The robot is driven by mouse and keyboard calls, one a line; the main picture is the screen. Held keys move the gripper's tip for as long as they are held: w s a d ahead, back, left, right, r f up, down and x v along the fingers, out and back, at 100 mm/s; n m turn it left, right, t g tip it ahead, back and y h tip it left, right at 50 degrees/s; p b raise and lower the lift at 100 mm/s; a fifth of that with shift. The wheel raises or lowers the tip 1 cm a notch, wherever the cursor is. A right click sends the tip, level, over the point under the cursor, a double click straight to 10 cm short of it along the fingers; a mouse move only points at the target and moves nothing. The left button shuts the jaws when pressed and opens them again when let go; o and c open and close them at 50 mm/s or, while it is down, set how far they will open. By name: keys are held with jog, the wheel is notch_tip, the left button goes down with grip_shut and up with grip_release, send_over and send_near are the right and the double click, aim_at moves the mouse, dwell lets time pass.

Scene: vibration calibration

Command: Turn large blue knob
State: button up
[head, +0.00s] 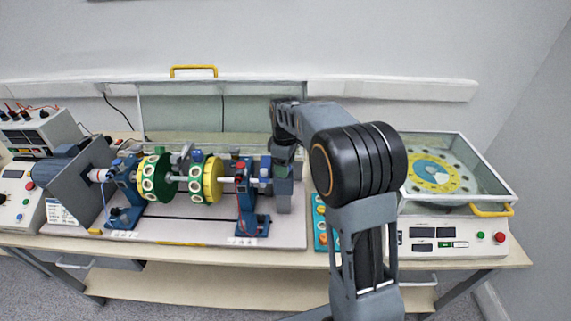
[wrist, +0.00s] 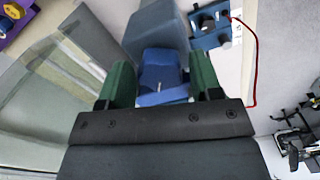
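My gripper (wrist: 160,82) shows from close up in the wrist view, with two green fingers wide apart. A blue, blocky part (wrist: 160,66) with a small pale mark lies between the fingers; I cannot tell whether it is the large blue knob. Narrow gaps seem to separate it from the fingers, but contact is hard to judge. In the head view, my gripper end points down beside the right blue bearing stand (head: 250,212) of the shaft rig. My arm hides part of the bench, and no large blue knob shows clearly there.
The shaft carries green-and-yellow discs (head: 206,180). A motor (head: 75,180) stands left. A teal panel (head: 321,238) lies right of the rig, partly behind my arm. A tray (head: 480,190) and display unit (head: 448,243) are further right. A red cable (wrist: 253,70) hangs near my gripper.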

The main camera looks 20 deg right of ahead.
jog(key=shift+o, duration=1.2)
jog(key=shift+r, duration=0.1)
notch_tip(320, 180, up, 14)
jog(key=shift+f, duration=0.2)
jog(key=s+f+m+t, duration=0.1)
jog(key=s+f+m, duration=0.2)
jog(key=f+m, duration=0.3)
jog(key=s+f+m+t, duration=0.3)
jog(key=s+m, duration=0.2)
jog(key=s, duration=1.5)
